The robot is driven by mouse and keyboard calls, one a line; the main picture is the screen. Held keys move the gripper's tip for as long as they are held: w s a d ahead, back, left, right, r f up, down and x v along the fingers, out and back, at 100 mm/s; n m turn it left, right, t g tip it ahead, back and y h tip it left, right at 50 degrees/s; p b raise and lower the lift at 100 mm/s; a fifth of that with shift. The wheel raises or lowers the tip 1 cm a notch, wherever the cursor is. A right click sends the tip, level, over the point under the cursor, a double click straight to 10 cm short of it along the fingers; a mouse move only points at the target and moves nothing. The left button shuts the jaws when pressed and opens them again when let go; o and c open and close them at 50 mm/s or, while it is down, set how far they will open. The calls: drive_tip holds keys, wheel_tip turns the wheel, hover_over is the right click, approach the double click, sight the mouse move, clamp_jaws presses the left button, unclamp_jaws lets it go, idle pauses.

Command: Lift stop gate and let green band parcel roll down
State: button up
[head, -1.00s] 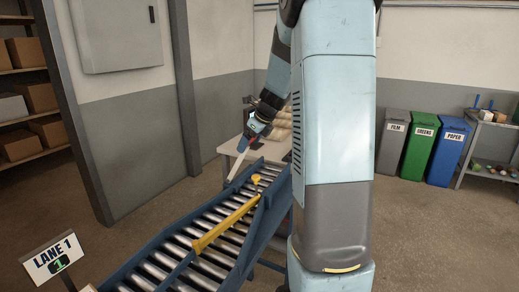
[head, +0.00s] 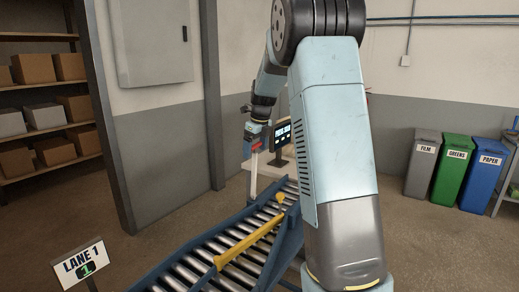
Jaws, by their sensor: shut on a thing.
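The stop gate appears to be the pale bar (head: 253,178) at the far end of the roller conveyor (head: 232,236). It stands nearly upright, its lower end by the conveyor's left rail. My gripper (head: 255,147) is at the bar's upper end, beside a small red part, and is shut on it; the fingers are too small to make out. I see no green band parcel; my arm hides the right side of the conveyor. The visible rollers carry no parcel.
A yellow bar (head: 248,247) lies diagonally over the rollers. A LANE 1 sign (head: 80,262) stands at the front left. A dark screen (head: 283,136) is just right of my gripper. Shelves of boxes (head: 68,66) and three bins (head: 456,168) stand apart, with open floor around.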

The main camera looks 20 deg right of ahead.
drive_tip(key=shift+w+r, duration=0.2)
drive_tip(key=shift+w, duration=0.05)
drive_tip(key=o, duration=1.1)
drive_tip(key=shift+a, duration=0.1)
drive_tip(key=shift+o, duration=0.5)
drive_tip(key=shift+f, duration=0.1)
drive_tip(key=a+v, duration=0.1)
drive_tip(key=v, duration=1.2)
drive_tip(key=shift+d+r, duration=0.3)
drive_tip(key=shift+d, duration=0.2)
drive_tip(key=shift+s, duration=0.15)
